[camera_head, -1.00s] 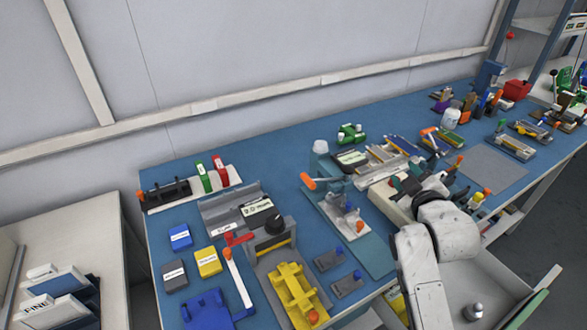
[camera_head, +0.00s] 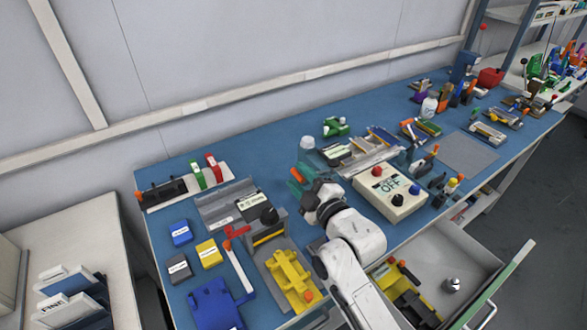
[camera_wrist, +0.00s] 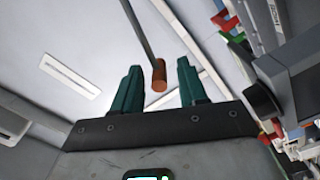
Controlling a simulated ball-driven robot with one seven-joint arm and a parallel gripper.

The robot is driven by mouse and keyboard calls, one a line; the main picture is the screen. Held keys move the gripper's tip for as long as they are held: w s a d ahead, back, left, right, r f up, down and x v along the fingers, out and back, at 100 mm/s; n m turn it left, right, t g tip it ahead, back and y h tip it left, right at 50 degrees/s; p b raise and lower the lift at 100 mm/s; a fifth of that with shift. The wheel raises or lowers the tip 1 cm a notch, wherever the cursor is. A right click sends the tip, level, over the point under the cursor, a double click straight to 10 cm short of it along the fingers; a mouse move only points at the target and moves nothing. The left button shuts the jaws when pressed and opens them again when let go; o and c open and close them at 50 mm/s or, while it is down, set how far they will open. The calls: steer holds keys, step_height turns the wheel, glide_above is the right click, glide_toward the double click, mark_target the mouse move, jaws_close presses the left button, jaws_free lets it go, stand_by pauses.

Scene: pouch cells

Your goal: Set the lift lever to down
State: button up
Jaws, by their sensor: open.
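A lever with an orange handle (camera_head: 297,174) stands on the bench; my arm hides its base and most of the fixture around it. In the wrist view the orange handle (camera_wrist: 159,76) hangs at the end of a grey rod and appears between my two teal fingers. My gripper (camera_head: 302,182) is open beside the handle, and it also shows open in the wrist view (camera_wrist: 159,68). I cannot tell whether a finger touches the handle. No label on the lever is readable.
A cream box marked OFF (camera_head: 392,191) with a red and a blue button stands right of my arm. An open drawer (camera_head: 470,262) juts out in front.

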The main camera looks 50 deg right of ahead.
steer(key=shift+x, duration=1.5)
jaws_close()
